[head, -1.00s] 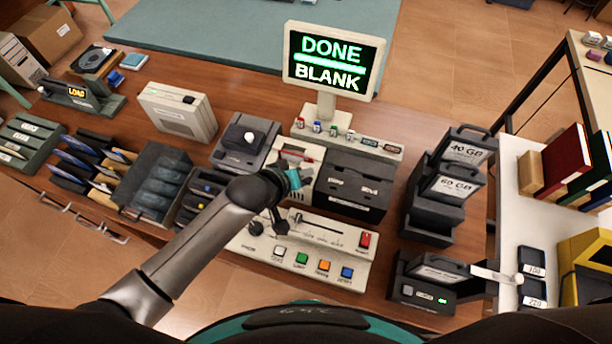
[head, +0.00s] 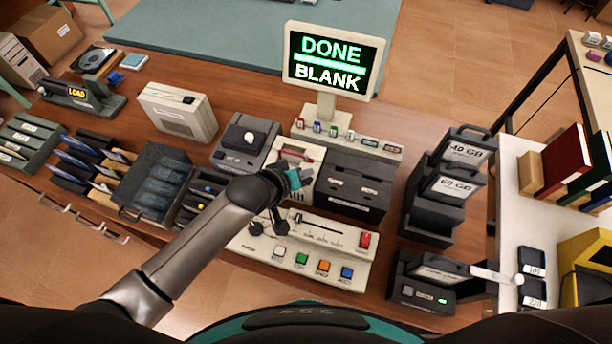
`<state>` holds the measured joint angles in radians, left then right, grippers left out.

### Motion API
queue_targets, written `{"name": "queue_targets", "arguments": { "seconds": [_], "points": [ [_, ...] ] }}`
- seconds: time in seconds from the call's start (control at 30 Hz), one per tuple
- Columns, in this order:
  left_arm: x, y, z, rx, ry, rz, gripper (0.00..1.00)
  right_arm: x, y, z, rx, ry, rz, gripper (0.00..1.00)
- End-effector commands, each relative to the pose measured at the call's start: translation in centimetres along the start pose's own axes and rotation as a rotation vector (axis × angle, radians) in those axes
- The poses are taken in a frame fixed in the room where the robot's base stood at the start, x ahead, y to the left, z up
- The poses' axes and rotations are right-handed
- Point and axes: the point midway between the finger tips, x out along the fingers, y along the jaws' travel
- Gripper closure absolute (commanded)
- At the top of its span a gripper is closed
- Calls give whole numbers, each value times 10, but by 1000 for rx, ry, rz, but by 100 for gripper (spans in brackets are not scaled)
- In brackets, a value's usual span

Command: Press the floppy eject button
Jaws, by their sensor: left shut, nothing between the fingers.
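My left gripper (head: 296,186) is shut and empty. It is over the beige floppy drive unit (head: 303,153) in the middle of the desk, at the drive's front. The drive has a reddish strip along its top. Its eject button cannot be made out; my gripper and wrist cover the lower front. I cannot tell whether the fingertips touch the drive. The monitor (head: 333,61) behind shows "DONE" and "BLANK" in green and white. My right gripper is not in view.
A control panel (head: 258,262) with levers and coloured buttons lies in front of the drive. A black dual-bay unit (head: 346,186) stands directly right of it, and a grey device (head: 246,146) left. A drive rack (head: 428,205) stands further right.

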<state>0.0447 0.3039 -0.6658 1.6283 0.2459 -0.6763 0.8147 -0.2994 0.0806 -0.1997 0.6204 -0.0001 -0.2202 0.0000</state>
Motion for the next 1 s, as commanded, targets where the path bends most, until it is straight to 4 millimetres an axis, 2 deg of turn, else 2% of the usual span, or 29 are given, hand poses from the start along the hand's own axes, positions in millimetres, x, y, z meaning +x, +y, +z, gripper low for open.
{"name": "queue_targets", "arguments": {
  "seconds": [1.0],
  "points": [
    [6, -4, 4, 0, 0, 0, 100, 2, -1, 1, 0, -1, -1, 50]
  ]
}}
